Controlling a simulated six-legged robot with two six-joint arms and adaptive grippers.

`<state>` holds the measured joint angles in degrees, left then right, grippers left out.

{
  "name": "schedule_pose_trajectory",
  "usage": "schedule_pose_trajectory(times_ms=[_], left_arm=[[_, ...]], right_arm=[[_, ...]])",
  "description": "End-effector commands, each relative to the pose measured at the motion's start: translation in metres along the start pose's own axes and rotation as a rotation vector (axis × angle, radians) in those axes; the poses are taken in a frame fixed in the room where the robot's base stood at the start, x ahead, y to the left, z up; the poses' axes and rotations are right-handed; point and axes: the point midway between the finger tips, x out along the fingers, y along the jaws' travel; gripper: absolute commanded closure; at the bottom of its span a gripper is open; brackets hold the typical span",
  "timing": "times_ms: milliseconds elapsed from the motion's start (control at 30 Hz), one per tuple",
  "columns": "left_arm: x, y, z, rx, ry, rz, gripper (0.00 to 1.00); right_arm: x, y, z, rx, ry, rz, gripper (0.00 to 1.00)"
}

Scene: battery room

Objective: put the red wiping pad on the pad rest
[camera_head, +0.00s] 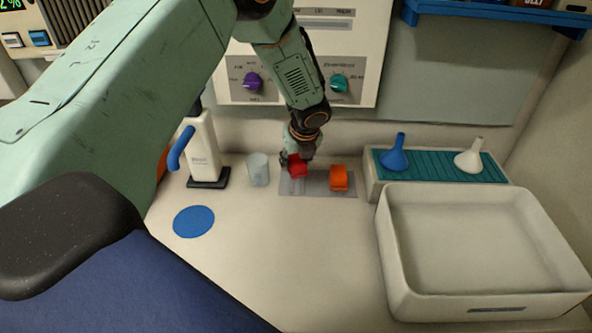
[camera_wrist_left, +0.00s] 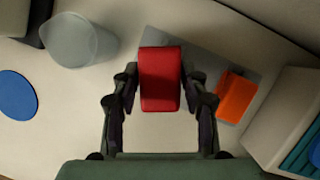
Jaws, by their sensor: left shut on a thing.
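The red wiping pad (camera_head: 298,167) is between the fingers of my left gripper (camera_head: 297,158), which is shut on it. In the left wrist view the red pad (camera_wrist_left: 161,79) sits between the two dark fingers of the gripper (camera_wrist_left: 162,95). A flat grey plate (camera_head: 316,187), which looks like the pad rest, lies on the counter under and beside the pad. An orange pad (camera_head: 339,178) lies on its right part. Whether the red pad touches the plate I cannot tell. My right gripper is not in view.
A clear cup (camera_head: 258,169) stands just left of the plate, and a white dispenser (camera_head: 203,150) farther left. A blue disc (camera_head: 194,221) lies on the counter. A white tray (camera_head: 480,250) and a teal mat (camera_head: 440,167) with two funnels are at the right. The front middle counter is clear.

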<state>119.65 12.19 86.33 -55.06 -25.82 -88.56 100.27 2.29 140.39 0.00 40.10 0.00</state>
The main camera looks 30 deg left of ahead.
Motion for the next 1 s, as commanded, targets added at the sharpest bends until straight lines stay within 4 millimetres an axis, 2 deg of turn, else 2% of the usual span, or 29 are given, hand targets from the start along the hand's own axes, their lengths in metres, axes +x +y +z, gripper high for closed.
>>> schedule_pose_trajectory(times_ms=[300, 800, 833, 1000], left_arm=[[0.035, 0.0, -0.014, 0.001, -0.001, 0.0, 0.85], [0.043, -0.002, -0.014, -0.001, -0.001, -0.001, 0.85], [0.043, -0.002, -0.014, -0.001, -0.001, -0.002, 0.54], [0.043, -0.002, -0.014, -0.001, -0.001, -0.001, 0.4]], right_arm=[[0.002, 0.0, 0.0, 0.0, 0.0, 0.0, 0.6], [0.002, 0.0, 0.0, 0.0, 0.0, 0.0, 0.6], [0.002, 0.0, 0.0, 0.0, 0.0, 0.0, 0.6], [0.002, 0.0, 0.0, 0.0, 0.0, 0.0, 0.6]])
